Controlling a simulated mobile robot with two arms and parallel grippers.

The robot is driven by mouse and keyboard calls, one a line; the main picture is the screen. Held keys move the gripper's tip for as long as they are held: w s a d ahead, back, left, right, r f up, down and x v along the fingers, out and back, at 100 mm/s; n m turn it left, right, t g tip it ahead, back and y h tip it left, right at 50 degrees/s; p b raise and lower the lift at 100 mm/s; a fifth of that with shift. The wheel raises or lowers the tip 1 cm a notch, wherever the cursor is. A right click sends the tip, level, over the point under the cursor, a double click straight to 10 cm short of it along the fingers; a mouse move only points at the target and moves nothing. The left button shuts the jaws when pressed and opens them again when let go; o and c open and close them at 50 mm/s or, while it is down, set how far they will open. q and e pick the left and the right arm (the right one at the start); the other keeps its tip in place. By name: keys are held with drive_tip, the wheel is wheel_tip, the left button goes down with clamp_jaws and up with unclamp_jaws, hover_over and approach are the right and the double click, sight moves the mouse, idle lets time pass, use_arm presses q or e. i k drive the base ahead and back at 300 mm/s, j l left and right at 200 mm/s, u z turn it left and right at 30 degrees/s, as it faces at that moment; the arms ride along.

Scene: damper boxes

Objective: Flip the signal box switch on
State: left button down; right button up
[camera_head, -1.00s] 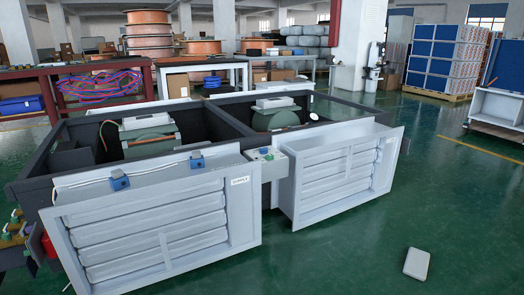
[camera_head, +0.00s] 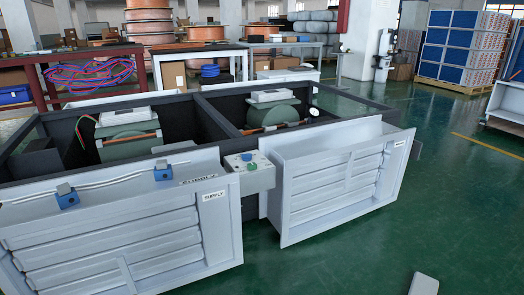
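The signal box (camera_head: 248,176) is a small light-grey box mounted between the two louvred damper units. Its top carries a blue knob, a green knob or button and small dark marks. The switch on it is too small to make out, so I cannot tell its position. The left damper (camera_head: 120,245) bears a "SUPPLY" label, and the right damper (camera_head: 335,185) stands to the right of the box.
A dark frame (camera_head: 190,98) behind the dampers holds green rounded motor-like units. The floor right of the right damper is mostly clear. Tables and spools stand behind.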

sight(251, 166)
drive_tip(key=i+l, duration=0.25)
drive_tip(key=i, duration=0.15)
drive_tip(key=i+l, duration=0.25)
drive_tip(key=i, duration=0.15)
drive_tip(key=i+l, duration=0.3)
drive_tip(key=i+z, duration=0.05)
drive_tip(key=i, duration=0.05)
